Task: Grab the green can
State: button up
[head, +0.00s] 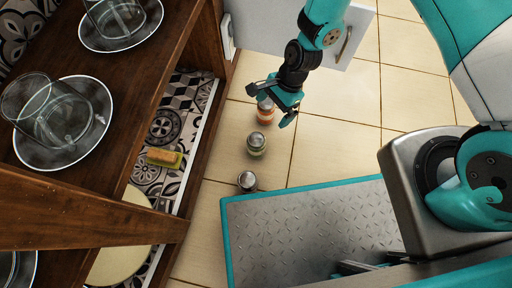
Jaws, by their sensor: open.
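Three small cans or jars with grey metal lids stand in a row on what looks like the pale tiled floor, right of the shelving. The middle can (256,145) has a greenish lower side and is the only one that looks green. The top can (265,114) is orange-red. The lowest can (247,181) is mostly hidden below its lid, and its colour is unclear. My gripper (269,106) is open, with its fingers on either side of the orange-red can in this view. I cannot tell its height above that can. The green can is apart from it, just below in the picture.
Wooden shelving (193,65) at left holds glass cups on plates. A sponge (164,158) lies on the patterned tiles of a lower shelf. A metal platform with a teal rim (300,220) lies right of the lowest can. Bare floor (340,110) lies to the right.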

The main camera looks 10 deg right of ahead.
aim_at(259, 137)
jog(key=b+x, duration=0.7)
jog(key=x, duration=0.5)
jog(key=shift+f, duration=0.15)
jog(key=b+x, duration=0.4)
jog(key=x, duration=0.1)
jog(key=shift+d+f, duration=0.2)
jog(key=shift+d, duration=0.05)
jog(key=shift+r, duration=0.15)
jog(key=c, duration=1.2)
jog(key=shift+r, duration=0.1)
